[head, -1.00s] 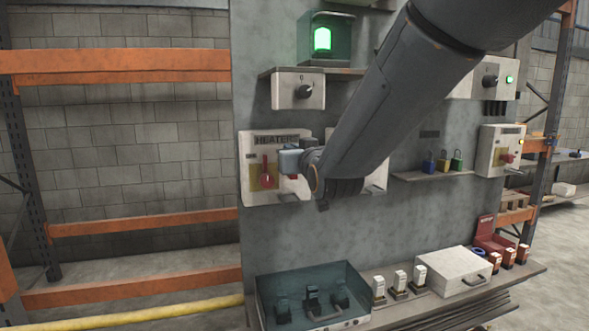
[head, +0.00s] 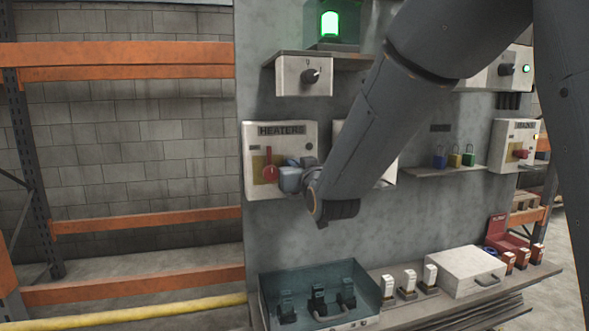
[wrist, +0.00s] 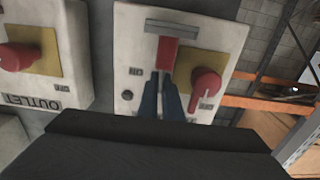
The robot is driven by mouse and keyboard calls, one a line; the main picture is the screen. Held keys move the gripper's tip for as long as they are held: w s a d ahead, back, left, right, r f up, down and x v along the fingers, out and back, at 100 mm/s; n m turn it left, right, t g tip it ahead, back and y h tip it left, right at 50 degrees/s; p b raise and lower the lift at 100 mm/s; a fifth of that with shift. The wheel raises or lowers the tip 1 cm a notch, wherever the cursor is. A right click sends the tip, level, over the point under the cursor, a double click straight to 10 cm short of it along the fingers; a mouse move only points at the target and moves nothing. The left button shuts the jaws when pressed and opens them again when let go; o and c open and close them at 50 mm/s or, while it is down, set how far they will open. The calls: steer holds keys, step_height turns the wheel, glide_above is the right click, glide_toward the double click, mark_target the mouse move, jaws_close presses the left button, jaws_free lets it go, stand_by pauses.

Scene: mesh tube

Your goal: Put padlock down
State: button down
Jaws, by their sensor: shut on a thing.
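A red block-shaped thing, which looks like a red padlock (wrist: 168,53), is at the tips of my gripper (wrist: 161,74) in the wrist view. The jaws are shut on it, in front of the white HEATERS box. In the head view my gripper (head: 291,178) is at the lower right of the HEATERS box (head: 290,134), just right of its red handle (head: 269,171). The padlock cannot be made out there. The box and handle (wrist: 205,85) appear upside down in the wrist view. Whether the padlock touches the box, I cannot tell.
Blue (head: 438,160), yellow (head: 455,158) and green (head: 468,157) padlocks stand on a small shelf (head: 430,172). Below are a teal open bin (head: 268,298), a white case (head: 465,270) and a red holder (head: 508,238) on a ledge. An OUTLET box (wrist: 40,75) is beside HEATERS.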

steer(key=shift+s+a+r, duration=0.1)
steer(key=shift+r, duration=0.05)
steer(key=c, duration=2.3)
jaws_free()
steer(key=shift+f, duration=0.25)
steer(key=o, duration=0.4)
steer(key=shift+c, duration=0.2)
steer(key=shift+r, duration=0.1)
steer(key=shift+r, duration=0.15)
steer(key=b+v, duration=0.3)
steer(key=v, duration=0.9)
steer(key=shift+b, duration=0.3)
